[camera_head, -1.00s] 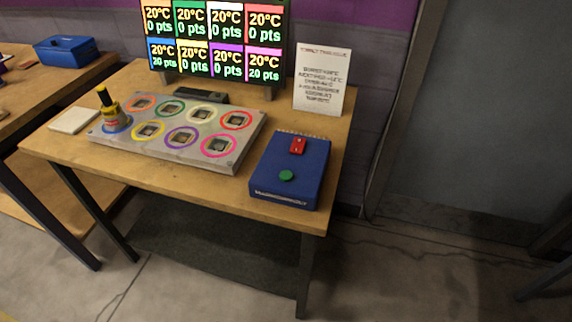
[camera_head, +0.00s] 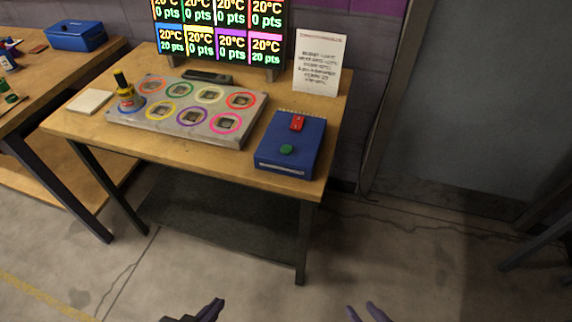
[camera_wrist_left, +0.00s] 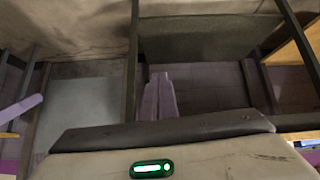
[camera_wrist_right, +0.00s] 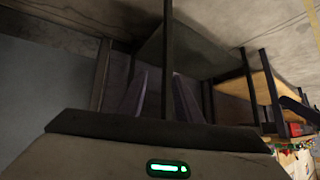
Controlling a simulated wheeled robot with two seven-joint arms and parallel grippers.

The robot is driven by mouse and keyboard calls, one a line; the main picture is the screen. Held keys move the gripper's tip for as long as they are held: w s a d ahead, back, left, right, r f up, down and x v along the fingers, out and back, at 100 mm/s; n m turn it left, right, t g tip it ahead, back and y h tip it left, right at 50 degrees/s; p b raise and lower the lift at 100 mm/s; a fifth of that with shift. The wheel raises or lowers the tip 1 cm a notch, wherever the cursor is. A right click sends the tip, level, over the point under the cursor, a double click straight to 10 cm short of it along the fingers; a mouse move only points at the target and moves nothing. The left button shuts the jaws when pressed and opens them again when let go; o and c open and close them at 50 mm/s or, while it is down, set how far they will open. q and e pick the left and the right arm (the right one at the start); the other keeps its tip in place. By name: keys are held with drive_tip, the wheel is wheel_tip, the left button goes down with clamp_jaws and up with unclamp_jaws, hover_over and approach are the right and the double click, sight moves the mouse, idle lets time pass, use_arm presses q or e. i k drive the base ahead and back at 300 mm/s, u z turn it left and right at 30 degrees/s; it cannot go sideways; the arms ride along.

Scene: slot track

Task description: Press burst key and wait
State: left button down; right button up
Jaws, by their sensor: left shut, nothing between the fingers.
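A blue control box (camera_head: 284,158) lies on the right front of the wooden table. It has a green round button (camera_head: 287,149) near its front and a red switch or key (camera_head: 297,123) near its back. I cannot read a label that names the burst key. My left gripper (camera_head: 214,309) is low at the bottom edge of the head view, shut and empty; its fingers also show together in the left wrist view (camera_wrist_left: 159,96). My right gripper (camera_head: 362,313) is low at the bottom edge too, its fingers apart and empty, as in the right wrist view (camera_wrist_right: 160,95). Both are well short of the box.
A grey panel (camera_head: 166,125) with coloured rings holds a yellow-and-black object (camera_head: 126,93) at its left. A screen (camera_head: 218,38) shows temperatures and points. A printed sign (camera_head: 318,62) stands behind the box. A second table (camera_head: 25,66) is at left. Floor in front is clear.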

sight(286, 149)
drive_tip(key=k, duration=1.45)
drive_tip(key=z, duration=0.9)
drive_tip(key=i, duration=3)
drive_tip(key=u, duration=2.25)
